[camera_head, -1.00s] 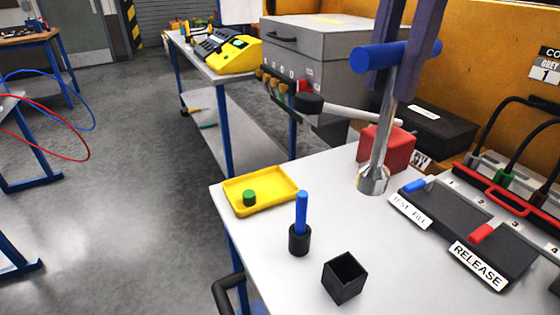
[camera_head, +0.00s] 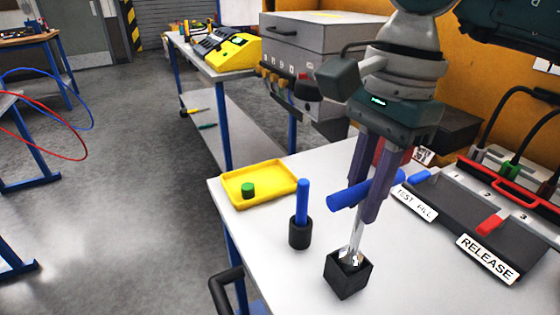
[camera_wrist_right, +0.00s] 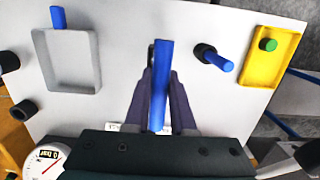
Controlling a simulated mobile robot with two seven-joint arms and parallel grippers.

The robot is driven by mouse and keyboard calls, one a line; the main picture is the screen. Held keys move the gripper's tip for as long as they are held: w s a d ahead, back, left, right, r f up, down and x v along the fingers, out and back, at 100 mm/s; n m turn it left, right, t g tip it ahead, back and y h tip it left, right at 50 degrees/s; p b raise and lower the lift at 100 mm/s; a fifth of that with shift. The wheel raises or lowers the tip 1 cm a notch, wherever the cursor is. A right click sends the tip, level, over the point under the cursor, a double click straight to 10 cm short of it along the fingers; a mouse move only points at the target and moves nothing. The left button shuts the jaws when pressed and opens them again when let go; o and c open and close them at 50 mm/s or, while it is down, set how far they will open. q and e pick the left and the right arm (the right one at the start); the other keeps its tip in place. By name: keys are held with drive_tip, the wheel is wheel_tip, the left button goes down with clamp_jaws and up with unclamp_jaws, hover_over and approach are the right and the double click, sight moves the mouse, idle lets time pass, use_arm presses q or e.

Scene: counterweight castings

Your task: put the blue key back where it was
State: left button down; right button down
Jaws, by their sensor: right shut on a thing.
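The blue key has a blue cross handle (camera_head: 343,197) and a shiny metal shaft (camera_head: 352,240). My right gripper (camera_head: 364,203) is shut on the handle, which also shows between the fingers in the right wrist view (camera_wrist_right: 161,85). The shaft points down, slightly tilted, with its lower end at the mouth of the black square holder (camera_head: 345,280). It looks to be inside the opening, but how deep is hidden. The holder is hidden in the wrist view. My left gripper is not in view.
A black round cup (camera_head: 300,234) with an upright blue rod (camera_head: 302,195) stands close left of the key. A yellow tray (camera_head: 286,188) holding a green cylinder (camera_head: 248,189) lies behind it. The panel labelled RELEASE (camera_head: 487,259) is at right, and the table's left edge is near.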

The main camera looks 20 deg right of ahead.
sight(353, 237)
drive_tip(key=shift+f, duration=2.05)
drive_tip(key=shift+f, duration=0.2)
drive_tip(key=c, duration=0.8)
unclamp_jaws()
drive_tip(key=shift+o, duration=0.2)
drive_tip(key=shift+r, duration=0.1)
drive_tip(key=r, duration=0.4)
drive_tip(key=d+r, duration=0.1)
drive_tip(key=r, duration=0.3)
drive_tip(key=r+b, duration=0.1)
drive_tip(key=r, duration=0.3)
drive_tip(key=shift+d+r, duration=0.1)
drive_tip(key=shift+d, duration=0.05)
